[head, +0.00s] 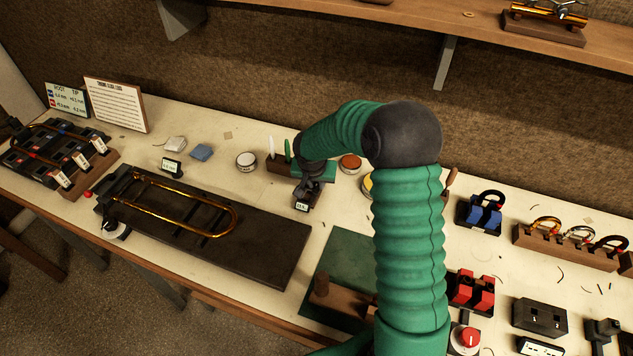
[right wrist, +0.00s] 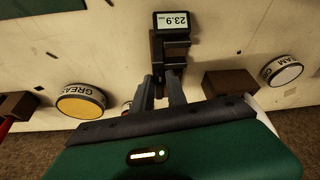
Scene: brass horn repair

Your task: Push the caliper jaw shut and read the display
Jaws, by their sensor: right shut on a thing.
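The caliper (head: 303,196) is a small dark tool on the bench beneath my right gripper. In the right wrist view the caliper (right wrist: 172,47) shows dark jaws and a lit display (right wrist: 177,22), upside down, which appears to read 23.9. My right gripper (right wrist: 163,90) has its two grey fingers at the near end of the caliper, shut on its dark jaw part. In the head view the right gripper (head: 306,184) points down at the caliper, its fingers mostly hidden. My left gripper is not in view.
A dark plate with a brass slide (head: 190,205) lies to the left. A white tin (head: 246,160), a red-brown tin (head: 350,162) and a small wooden block with upright tools (head: 278,166) stand nearby. A green mat (head: 350,250) lies in front. Red blocks (head: 470,290) stand right.

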